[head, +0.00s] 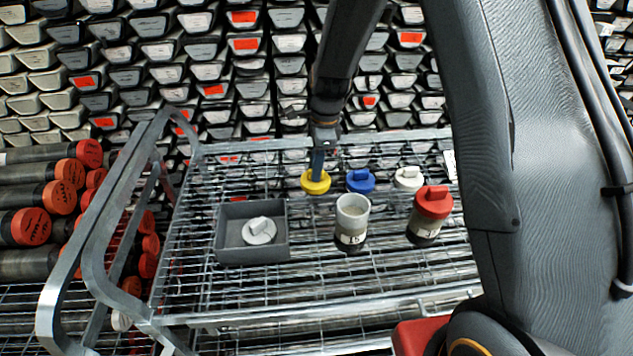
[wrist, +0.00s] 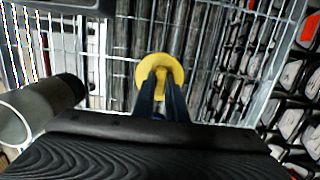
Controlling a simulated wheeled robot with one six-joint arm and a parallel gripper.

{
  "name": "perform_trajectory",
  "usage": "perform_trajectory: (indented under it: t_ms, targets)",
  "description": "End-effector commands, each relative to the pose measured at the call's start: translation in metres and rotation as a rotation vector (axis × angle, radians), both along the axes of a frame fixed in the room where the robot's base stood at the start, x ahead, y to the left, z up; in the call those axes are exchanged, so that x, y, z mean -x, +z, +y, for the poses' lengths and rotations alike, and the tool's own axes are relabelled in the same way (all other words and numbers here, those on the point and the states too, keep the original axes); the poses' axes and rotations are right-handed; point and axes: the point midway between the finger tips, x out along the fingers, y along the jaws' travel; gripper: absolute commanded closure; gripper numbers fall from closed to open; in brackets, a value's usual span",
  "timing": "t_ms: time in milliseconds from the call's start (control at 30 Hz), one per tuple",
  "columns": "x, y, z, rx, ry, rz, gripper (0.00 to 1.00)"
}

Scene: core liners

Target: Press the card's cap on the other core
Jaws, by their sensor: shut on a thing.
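My gripper (head: 317,165) is shut on the yellow cap (head: 315,182), by its grip bar, at the back of the wire cart. In the wrist view the cap (wrist: 160,75) sits between the fingertips. The open core (head: 352,215) stands upright, without a cap, to the right and nearer; a tube at the left of the wrist view (wrist: 35,112) looks like it. The other core (head: 428,222) stands at the right with a red cap (head: 434,201) on top. A pale card (head: 450,165) is at the cart's right back; its marking is too small to read.
A blue cap (head: 360,181) and a white cap (head: 408,178) lie right of my gripper. A grey tray (head: 222,240) at the left holds another white cap (head: 259,231). The cart's rail (head: 95,250) rises at the left. Stacked core tubes (head: 35,225) lie beyond it.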

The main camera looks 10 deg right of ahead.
Motion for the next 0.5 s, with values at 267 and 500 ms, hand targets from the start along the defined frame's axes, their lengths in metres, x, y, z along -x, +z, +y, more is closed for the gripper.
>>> perform_trajectory:
  t_ms: [267,500]
  targets:
    - [0.001,0.023,0.000,0.000,0.000,0.001,1.00]
    - [0.001,0.040,0.000,0.000,0.000,0.000,1.00]
